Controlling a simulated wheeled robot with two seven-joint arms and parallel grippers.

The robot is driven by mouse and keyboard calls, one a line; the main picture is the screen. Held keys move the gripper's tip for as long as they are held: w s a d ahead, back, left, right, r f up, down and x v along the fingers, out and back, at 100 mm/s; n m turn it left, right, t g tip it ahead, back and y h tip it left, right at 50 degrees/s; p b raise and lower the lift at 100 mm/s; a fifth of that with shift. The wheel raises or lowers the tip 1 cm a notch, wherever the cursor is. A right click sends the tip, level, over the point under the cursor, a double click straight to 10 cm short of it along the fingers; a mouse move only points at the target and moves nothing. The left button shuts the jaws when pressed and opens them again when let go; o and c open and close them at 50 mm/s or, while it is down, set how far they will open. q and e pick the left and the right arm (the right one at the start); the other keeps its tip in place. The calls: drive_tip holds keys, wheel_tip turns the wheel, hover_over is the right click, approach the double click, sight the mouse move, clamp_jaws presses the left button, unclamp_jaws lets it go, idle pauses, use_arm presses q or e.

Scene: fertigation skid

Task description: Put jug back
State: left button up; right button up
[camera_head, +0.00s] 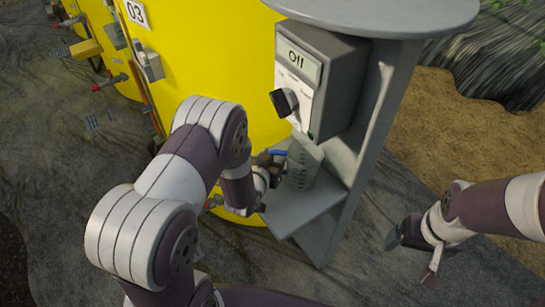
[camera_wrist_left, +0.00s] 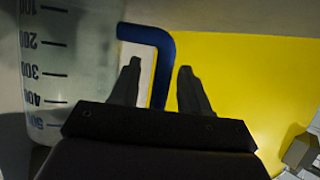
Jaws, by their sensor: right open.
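The clear graduated jug (camera_head: 303,166) stands upright at the grey stand's lower shelf (camera_head: 300,208), below the control box. Its printed scale and blue handle (camera_wrist_left: 162,65) show in the left wrist view, with the jug body (camera_wrist_left: 60,70) at left. My left gripper (camera_head: 268,168) is beside the jug on its handle side. In the left wrist view its fingers (camera_wrist_left: 160,85) are apart, with the upright bar of the handle between them and gaps visible. My right gripper (camera_head: 412,256) is open and empty, right of the stand and away from it.
A grey control box (camera_head: 325,75) with a black knob and an "Off" display is above the jug. A round grey top (camera_head: 380,12) overhangs it. The yellow tank (camera_head: 225,60) is close behind my left arm. Open rocky ground lies around my right gripper.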

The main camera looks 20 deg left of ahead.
use_arm(q)
drive_tip(key=shift+r, duration=0.15)
drive_tip(key=shift+s+r, duration=0.15)
drive_tip(key=shift+s, duration=0.05)
drive_tip(key=s+r+g+p, duration=0.1)
drive_tip(key=s+r+g, duration=0.3)
drive_tip(key=s, duration=0.3)
drive_tip(key=s+a+r+g+y, duration=0.1)
drive_tip(key=s+r+g, duration=0.25)
drive_tip(key=s, duration=0.25)
drive_tip(key=s+r+g+p, duration=0.1)
drive_tip(key=s+r+g, duration=0.35)
drive_tip(key=s, duration=0.25)
wheel_tip(320, 180, up, 9)
drive_tip(key=p, duration=0.9)
drive_tip(key=shift+a+f+p, duration=0.15)
drive_tip(key=shift+f+p, duration=0.05)
drive_tip(key=shift+p, duration=0.1)
